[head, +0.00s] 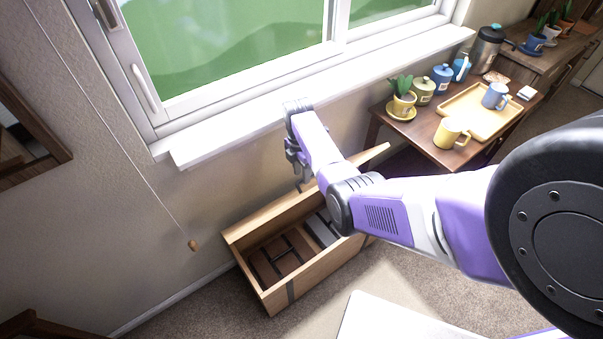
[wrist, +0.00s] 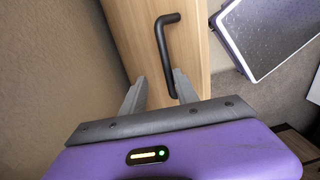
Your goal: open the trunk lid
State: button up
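The light wooden trunk (head: 318,272) stands on the carpet against the wall below the window. Its top is uncovered, and its inside with dark bars shows. The trunk lid (head: 374,155) stands raised, mostly hidden behind my arm; its wooden face (wrist: 130,35) fills the middle of the wrist view. A black bar handle (wrist: 161,42) is fixed to that face. My gripper (head: 296,165) is up by the lid. In the wrist view its two grey fingers (wrist: 158,88) are apart, with the handle's near end between them, close to the right finger. Contact cannot be told.
A brown side table (head: 410,128) at the right holds a potted plant, jars, mugs and a yellow tray (head: 478,112). The window sill (head: 270,110) runs just behind my gripper. A blind cord (head: 150,180) hangs at left. Carpet (head: 215,315) is clear left of the trunk.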

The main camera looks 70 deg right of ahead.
jog(key=shift+d+r, duration=0.1)
jog(key=shift+r, duration=0.1)
notch_tip(320, 180, up, 7)
jog(key=shift+w+r+p, duration=0.2)
jog(key=shift+w+p, duration=0.05)
jog(key=shift+p, duration=0.1)
dwell(0.6)
